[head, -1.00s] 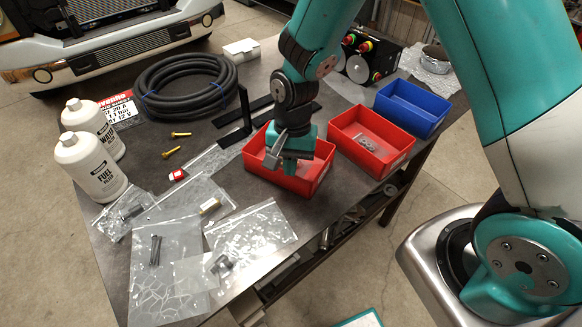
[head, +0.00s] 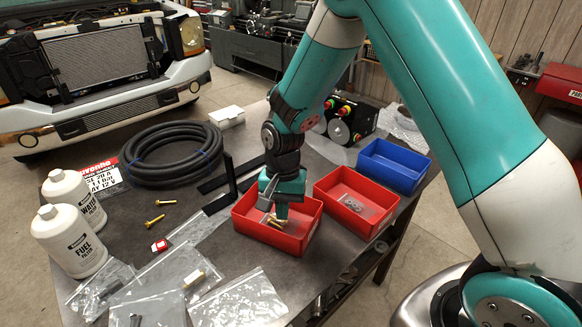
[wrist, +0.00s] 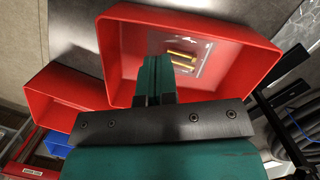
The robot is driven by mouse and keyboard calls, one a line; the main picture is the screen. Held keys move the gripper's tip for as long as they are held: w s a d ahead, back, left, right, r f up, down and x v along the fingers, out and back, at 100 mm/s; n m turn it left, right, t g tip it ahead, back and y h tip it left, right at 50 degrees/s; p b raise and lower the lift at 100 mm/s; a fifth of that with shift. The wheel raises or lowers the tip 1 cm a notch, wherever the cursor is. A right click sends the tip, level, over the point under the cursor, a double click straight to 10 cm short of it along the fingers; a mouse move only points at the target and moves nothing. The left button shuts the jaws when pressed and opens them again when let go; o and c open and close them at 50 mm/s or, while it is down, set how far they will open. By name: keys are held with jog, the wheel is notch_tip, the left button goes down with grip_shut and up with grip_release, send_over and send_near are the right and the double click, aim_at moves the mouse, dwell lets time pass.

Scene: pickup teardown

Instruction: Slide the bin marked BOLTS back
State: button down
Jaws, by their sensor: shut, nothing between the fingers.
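A red bin (head: 265,236) stands near the table's edge, left of another red bin; it also fills the upper part of the wrist view (wrist: 240,75). It holds a clear bag with brass bolts (head: 277,222), also visible in the wrist view (wrist: 182,58). I cannot read a BOLTS mark on it. My gripper (head: 282,212) points down over this bin, its fingertips inside the bin's outline. The wrist view shows the fingers (wrist: 157,64) shut together and empty beside the bolts. Whether they touch the bin is unclear.
The second red bin (head: 372,225) holds small silvery parts, and a blue bin (head: 408,185) stands beyond it. A black upright bracket (head: 231,178) stands close left of the first bin. Plastic bags, loose bolts, two white bottles (head: 82,252) and a coiled hose (head: 150,178) occupy the left side.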

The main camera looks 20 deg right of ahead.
jog(key=w+d+b, duration=0.2)
jog(key=w+d, duration=0.1)
jog(key=w, duration=0.2)
jog(key=w+d+b, duration=0.2)
jog(key=w+d, duration=0.2)
jog(key=w, duration=0.2)
jog(key=w+d+b, duration=0.1)
jog(key=w+d, duration=0.2)
jog(key=w, duration=0.3)
jog(key=shift+d+f+b, duration=0.1)
jog(key=shift+d+b, duration=0.1)
jog(key=shift+b, duration=0.2)
jog(key=shift+w+d, duration=0.45)
jog(key=shift+w, duration=0.3)
jog(key=s+a+r+n+t+y, duration=0.1)
jog(key=s+a+r+n, duration=0.5)
jog(key=s+a+r, duration=0.6)
jog(key=s+a+r+n+y, duration=0.1)
jog(key=s+r+n, duration=0.1)
jog(key=s, duration=1.1)
jog(key=s+a+r+n+y, duration=0.1)
jog(key=s+n, duration=0.4)
jog(key=s, duration=0.9)
jog(key=shift+s+a+r+n+t, duration=0.2)
jog(key=shift+a+r+n+t, duration=0.15)
jog(key=shift+a, duration=0.4)
